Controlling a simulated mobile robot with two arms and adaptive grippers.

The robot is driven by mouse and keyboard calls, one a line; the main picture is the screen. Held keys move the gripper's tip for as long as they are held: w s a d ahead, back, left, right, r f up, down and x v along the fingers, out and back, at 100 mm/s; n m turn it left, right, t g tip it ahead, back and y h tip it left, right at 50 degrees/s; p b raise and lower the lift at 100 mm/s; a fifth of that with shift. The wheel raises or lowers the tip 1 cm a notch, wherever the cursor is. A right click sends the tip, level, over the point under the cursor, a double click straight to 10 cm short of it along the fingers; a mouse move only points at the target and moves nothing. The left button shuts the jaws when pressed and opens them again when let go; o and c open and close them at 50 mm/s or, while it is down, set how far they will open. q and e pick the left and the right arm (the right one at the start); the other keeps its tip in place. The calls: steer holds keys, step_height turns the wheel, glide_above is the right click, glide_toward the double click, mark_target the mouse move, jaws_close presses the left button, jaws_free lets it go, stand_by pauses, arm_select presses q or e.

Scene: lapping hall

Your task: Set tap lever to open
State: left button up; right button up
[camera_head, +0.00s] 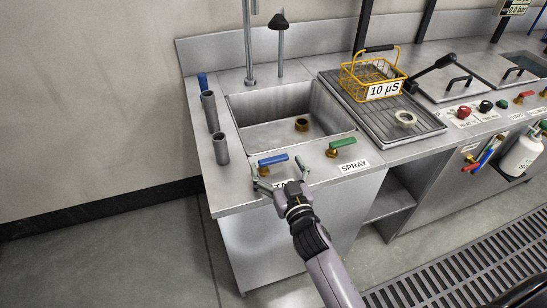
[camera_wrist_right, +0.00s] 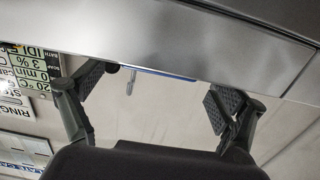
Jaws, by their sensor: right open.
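The blue tap lever (camera_head: 272,160) sits on a brass valve body at the sink's front ledge, lying roughly left to right. A label below it is mostly hidden by my right gripper. My right gripper (camera_head: 279,168) is open, with its fingers spread just in front of the blue lever, near its two ends; I cannot tell whether they touch it. In the right wrist view my open right gripper (camera_wrist_right: 155,92) has nothing between its pads, and a thin blue sliver (camera_wrist_right: 168,74) shows along a steel edge beyond. My left gripper is not in view.
A green lever (camera_head: 341,142) with a SPRAY label (camera_head: 354,166) stands right of the blue one. The sink basin (camera_head: 250,105) lies behind. Grey tubes (camera_head: 221,148) stand at left. A yellow basket (camera_head: 350,76) rests on the drainboard (camera_head: 430,124).

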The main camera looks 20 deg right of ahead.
mark_target(273, 157)
steer(key=shift+w, duration=1.45)
steer(key=c, duration=1.7)
steer(key=shift+a+r+y+p, duration=0.1)
steer(key=shift+r+y+p, duration=0.15)
steer(key=shift+p, duration=0.25)
steer(key=shift+w+n+y+p, duration=0.2)
steer(key=shift+n+y+p, duration=0.6)
steer(key=shift+y+p, duration=0.25)
steer(key=shift+w+f+n+g+y+p, duration=0.2)
steer(key=shift+n+g+y+p, duration=0.2)
steer(key=shift+n+y+p, duration=0.45)
steer(key=shift+b, duration=0.3)
